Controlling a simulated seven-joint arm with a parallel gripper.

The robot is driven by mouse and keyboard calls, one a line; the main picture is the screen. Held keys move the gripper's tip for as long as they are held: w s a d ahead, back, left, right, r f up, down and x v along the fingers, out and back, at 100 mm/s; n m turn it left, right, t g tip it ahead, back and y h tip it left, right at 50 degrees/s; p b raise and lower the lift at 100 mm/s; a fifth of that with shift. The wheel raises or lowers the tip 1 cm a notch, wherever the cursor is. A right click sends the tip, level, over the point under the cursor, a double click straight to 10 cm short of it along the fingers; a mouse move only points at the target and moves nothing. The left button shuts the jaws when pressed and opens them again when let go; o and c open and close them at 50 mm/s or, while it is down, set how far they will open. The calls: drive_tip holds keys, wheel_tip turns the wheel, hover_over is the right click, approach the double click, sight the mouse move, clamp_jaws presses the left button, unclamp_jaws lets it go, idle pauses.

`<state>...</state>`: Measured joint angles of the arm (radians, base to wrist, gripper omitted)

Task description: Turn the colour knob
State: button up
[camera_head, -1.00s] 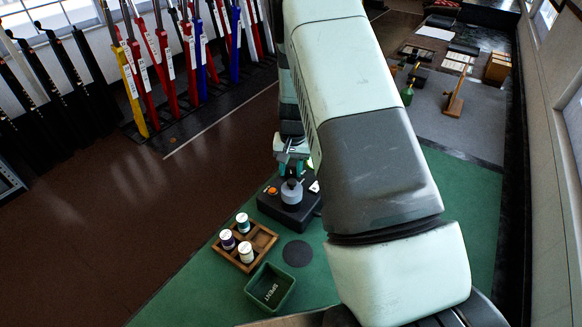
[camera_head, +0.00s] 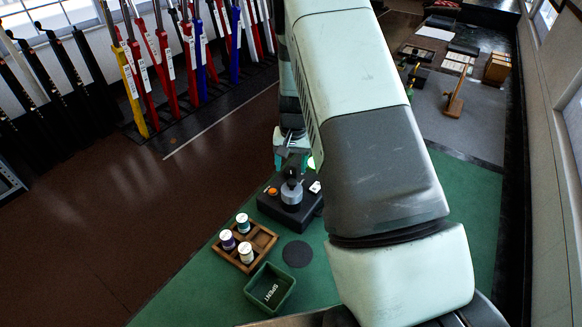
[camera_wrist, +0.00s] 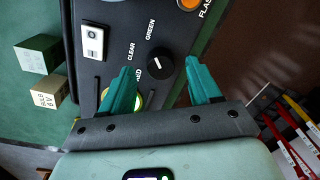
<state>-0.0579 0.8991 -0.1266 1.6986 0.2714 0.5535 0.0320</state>
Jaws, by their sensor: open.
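The colour knob (camera_wrist: 160,62) is a round black knob with a white pointer mark on the dark control box (camera_wrist: 115,25), beside the words CLEAR, GREEN and a partly hidden RED. The pointer mark lies toward the lower left of the knob. My gripper (camera_wrist: 158,65) is open, with one teal finger on each side of the knob in the wrist view. I cannot tell whether either finger touches it. In the head view my gripper (camera_head: 292,160) is above the back of the box (camera_head: 290,212); the knob is not clearly visible there.
The box also bears a grey cylinder (camera_head: 291,193), an orange button (camera_head: 273,191) and a white rocker switch (camera_wrist: 93,41). A glowing green ring (camera_wrist: 139,101) is partly behind the left finger. A wooden tray (camera_head: 262,238) with several canisters and a green SPENT bin (camera_head: 270,290) stand in front.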

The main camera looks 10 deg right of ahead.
wheel_tip(320, 180, up, 9)
drive_tip(key=shift+d, duration=0.2)
drive_tip(key=shift+s, duration=0.1)
wheel_tip(320, 180, up, 11)
drive_tip(key=t, duration=0.1)
hover_over(293, 171)
drive_tip(key=s+a, duration=0.1)
drive_tip(key=s, duration=0.3)
drive_tip(key=s+r+n+t, duration=0.1)
drive_tip(key=s+r+n, duration=0.1)
drive_tip(key=s+r, duration=0.6)
drive_tip(key=s+r+t, duration=0.1)
drive_tip(key=s+r, duration=0.2)
drive_tip(key=s, duration=0.6)
drive_tip(key=s+r+n+t, duration=0.1)
drive_tip(key=s+r, duration=0.3)
drive_tip(key=s, duration=0.6)
drive_tip(key=shift+a+r+n+t+h, duration=0.2)
drive_tip(key=shift+a+n+t+h, duration=0.15)
drive_tip(key=shift+t, duration=0.35)
drive_tip(key=shift+w, duration=0.1)
